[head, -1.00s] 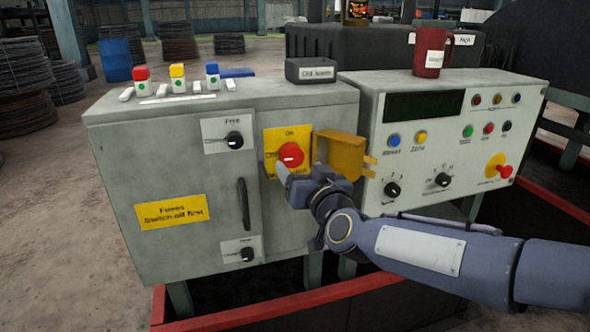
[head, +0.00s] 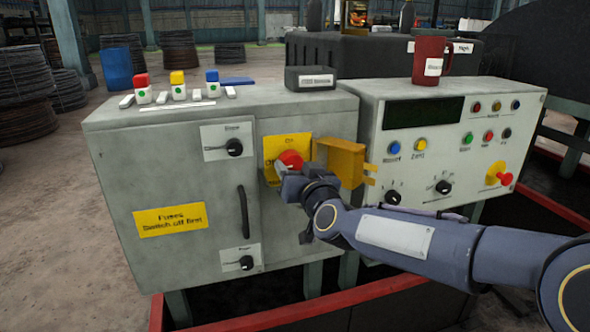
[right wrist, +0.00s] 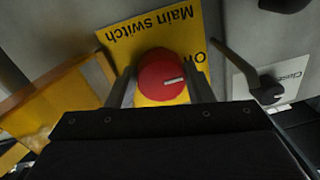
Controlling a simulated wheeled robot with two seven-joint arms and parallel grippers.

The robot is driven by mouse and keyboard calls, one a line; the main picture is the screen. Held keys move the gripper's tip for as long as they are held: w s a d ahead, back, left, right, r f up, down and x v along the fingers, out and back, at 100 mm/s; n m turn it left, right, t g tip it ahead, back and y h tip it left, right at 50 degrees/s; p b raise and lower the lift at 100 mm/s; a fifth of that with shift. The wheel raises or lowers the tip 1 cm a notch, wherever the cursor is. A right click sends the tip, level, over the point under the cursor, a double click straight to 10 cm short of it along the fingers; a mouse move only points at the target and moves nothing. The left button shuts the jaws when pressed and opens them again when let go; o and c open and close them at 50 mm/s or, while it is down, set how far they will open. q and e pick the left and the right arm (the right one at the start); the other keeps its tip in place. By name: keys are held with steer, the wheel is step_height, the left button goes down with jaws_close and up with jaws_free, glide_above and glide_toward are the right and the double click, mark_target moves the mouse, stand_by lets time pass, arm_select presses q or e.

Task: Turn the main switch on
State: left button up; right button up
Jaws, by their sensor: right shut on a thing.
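The main switch is a red round knob (head: 291,159) on a yellow plate (head: 273,146) on the grey cabinet's front. In the right wrist view the knob (right wrist: 163,76) sits between the two fingers, with its white mark nearly level. The plate (right wrist: 128,42) reads "Main switch" upside down there, with a short label partly hidden beside the knob. My right gripper (head: 287,176) is shut on the knob and covers its lower part in the head view. My left gripper is not in view.
An open yellow cover (head: 345,162) stands out just right of the switch, close to my right gripper. A door handle (head: 243,212) and two black knobs are on the cabinet's left. A control panel (head: 430,150) with a red mug (head: 430,58) on top stands to the right.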

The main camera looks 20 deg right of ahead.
steer(key=shift+a+r+m+t+h+b, duration=0.15)
steer(key=shift+m+b, duration=1.25)
steer(key=shift+m, duration=1.7)
steer(key=shift+a+f+m+t+h+b, duration=0.1)
steer(key=shift+m+h+b, duration=0.15)
steer(key=shift+m+b, duration=2)
steer(key=shift+a+r+m+t+h+b, duration=0.15)
steer(key=shift+m+b, duration=0.4)
steer(key=shift+m, duration=3.4)
steer(key=shift+d, duration=0.1)
steer(key=o, duration=1)
steer(key=shift+c, duration=0.2)
